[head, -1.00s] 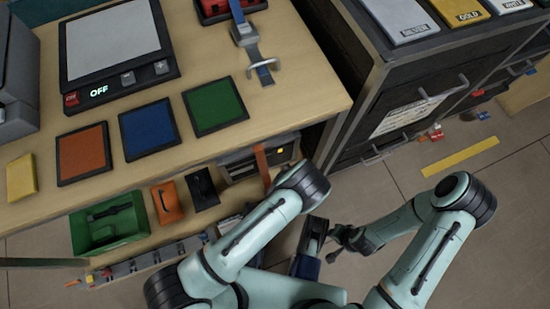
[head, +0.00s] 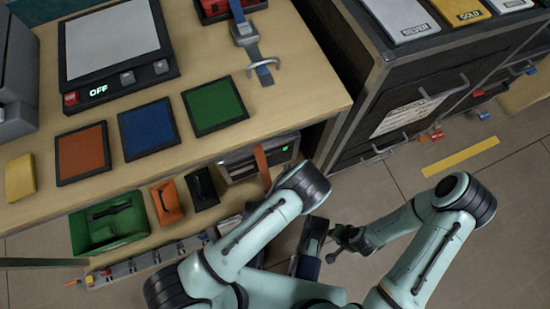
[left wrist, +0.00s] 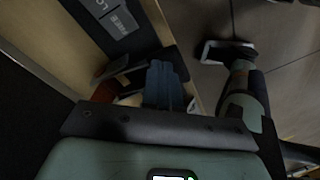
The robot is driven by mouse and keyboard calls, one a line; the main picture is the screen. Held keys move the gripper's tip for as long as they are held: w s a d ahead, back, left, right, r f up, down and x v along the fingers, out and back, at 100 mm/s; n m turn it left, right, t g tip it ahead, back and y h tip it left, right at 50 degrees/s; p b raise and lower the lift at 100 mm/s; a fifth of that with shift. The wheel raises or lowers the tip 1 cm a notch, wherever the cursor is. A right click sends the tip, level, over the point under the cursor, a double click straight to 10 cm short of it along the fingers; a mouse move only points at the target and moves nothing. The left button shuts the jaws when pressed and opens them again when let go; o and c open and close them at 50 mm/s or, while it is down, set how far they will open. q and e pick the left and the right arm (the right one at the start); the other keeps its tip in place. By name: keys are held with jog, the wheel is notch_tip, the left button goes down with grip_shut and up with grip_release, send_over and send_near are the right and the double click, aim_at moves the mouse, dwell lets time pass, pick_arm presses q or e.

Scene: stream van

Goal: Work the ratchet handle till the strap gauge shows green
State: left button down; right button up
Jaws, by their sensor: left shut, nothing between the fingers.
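On the lower shelf a grey box (head: 240,168) has an orange strap (head: 262,160) across it. A small light on its front, which looks like the strap gauge (head: 286,148), shows green. I cannot make out the ratchet handle clearly; my left arm covers that part of the shelf. My left gripper (left wrist: 165,85) is shut and empty in the left wrist view, with an orange strip (left wrist: 108,88) just to its left; it is hidden behind my arm in the head view. My right gripper (head: 342,240) looks open and empty above the floor.
A metal buckle on a blue strap (head: 262,70) lies at the table's right edge. A dark cabinet (head: 345,165) with drawer handles stands to the right. Floor shows at lower right.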

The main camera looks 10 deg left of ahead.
pick_arm(q)
jog(key=shift+s+a+f+g, duration=0.15)
jog(key=shift+s+g, duration=0.1)
jog(key=shift+s, duration=0.5)
jog(key=shift+s+a+f+g, duration=0.15)
jog(key=shift+s+g, duration=0.1)
jog(key=shift+s, duration=0.5)
jog(key=w+a+r+p, duration=0.2)
jog(key=w+a+r, duration=0.2)
jog(key=r, duration=0.1)
jog(key=shift+w+a+r+p, duration=0.15)
jog(key=shift+w+r+p, duration=0.1)
jog(key=shift+r+p, duration=0.1)
jog(key=shift+w+a+r, duration=0.55)
jog(key=shift+w+r, duration=0.25)
jog(key=shift+w, duration=0.05)
jog(key=shift+w+a+r, duration=0.55)
jog(key=shift+w+r, duration=0.2)
jog(key=shift+w, duration=0.05)
